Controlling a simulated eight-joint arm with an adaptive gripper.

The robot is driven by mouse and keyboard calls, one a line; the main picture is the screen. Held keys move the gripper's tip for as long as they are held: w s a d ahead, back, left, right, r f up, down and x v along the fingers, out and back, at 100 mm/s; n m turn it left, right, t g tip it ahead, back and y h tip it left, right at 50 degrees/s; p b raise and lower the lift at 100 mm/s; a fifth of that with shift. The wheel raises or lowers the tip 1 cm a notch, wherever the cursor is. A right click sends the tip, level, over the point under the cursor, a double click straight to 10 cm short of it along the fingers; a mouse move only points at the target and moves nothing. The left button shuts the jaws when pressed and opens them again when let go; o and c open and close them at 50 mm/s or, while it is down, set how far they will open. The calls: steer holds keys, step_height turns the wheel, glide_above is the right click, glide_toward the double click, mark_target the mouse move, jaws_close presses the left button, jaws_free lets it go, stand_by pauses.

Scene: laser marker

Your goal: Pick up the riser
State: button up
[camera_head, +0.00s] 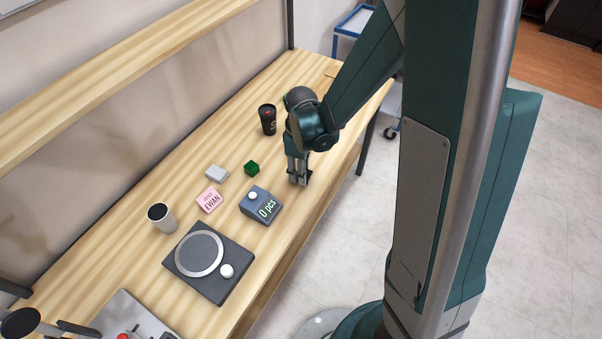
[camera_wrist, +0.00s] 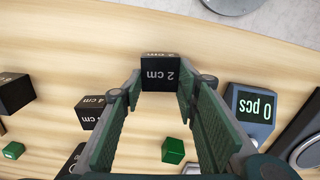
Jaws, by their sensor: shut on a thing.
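In the wrist view a black block marked "2 cm" (camera_wrist: 160,74), which I take as the riser, sits between the tips of my gripper (camera_wrist: 160,84). The fingers are shut on it, one at each side. In the head view my gripper (camera_head: 299,179) points down over the front part of the wooden bench, right of the "0 pcs" display. The riser cannot be made out there. Whether it touches the bench is hard to tell. Another black block marked "4 cm" (camera_wrist: 89,112) stands left of the fingers in the wrist view.
On the bench (camera_head: 130,225) are a "0 pcs" display (camera_head: 262,205), a green cube (camera_head: 252,168), a white box (camera_head: 217,173), a pink card (camera_head: 209,200), a black cup (camera_head: 267,121), a pale cup (camera_head: 162,219) and a round-plate device (camera_head: 209,262). A black block (camera_wrist: 14,93) lies far left.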

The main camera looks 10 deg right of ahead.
steer(key=shift+r+p, duration=0.7)
steer(key=shift+r, duration=3.15)
step_height(320, 180, up, 52)
steer(key=w+a+r+m+p, duration=0.1)
steer(key=w+a+p, duration=0.6)
steer(key=w, duration=0.5)
steer(key=w+a+r+p, duration=0.2)
steer(key=w+a+p, duration=0.3)
steer(key=w+a, duration=0.5)
steer(key=w+a+f+p, duration=0.3)
steer(key=w+a+p, duration=0.3)
steer(key=w+a, duration=0.5)
steer(key=shift+m, duration=0.4)
steer(key=f, duration=0.3)
steer(key=w+d+f, duration=0.1)
steer(key=f, duration=0.1)
steer(key=shift+d+f, duration=0.1)
steer(key=shift+f, duration=0.25)
